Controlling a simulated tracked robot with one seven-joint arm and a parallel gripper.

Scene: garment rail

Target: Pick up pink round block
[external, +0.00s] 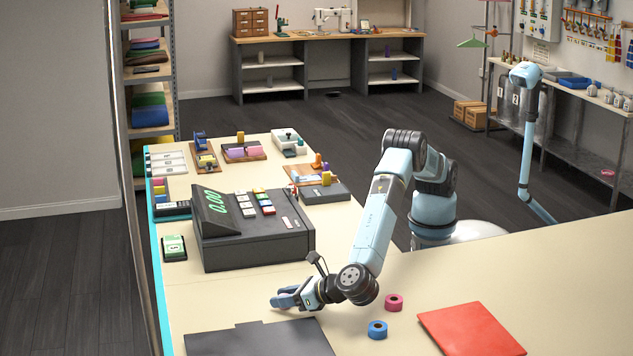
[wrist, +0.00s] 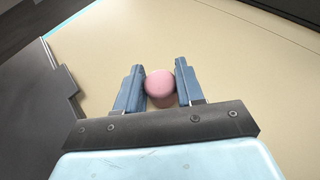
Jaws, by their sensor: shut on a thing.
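The pink round block (wrist: 160,84) sits between the two blue fingers of my gripper (wrist: 159,68) in the wrist view, with its round pink face toward the camera. The fingers are shut on it, one on each side. In the external view my gripper (external: 287,298) is low over the cream counter, in front of the cash register. The block cannot be made out there; the fingers hide it. I cannot tell whether it touches the counter.
The dark cash register (external: 255,245) stands behind my gripper. A dark flat sheet (external: 260,340) lies in front of it. The counter's far right is clear.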

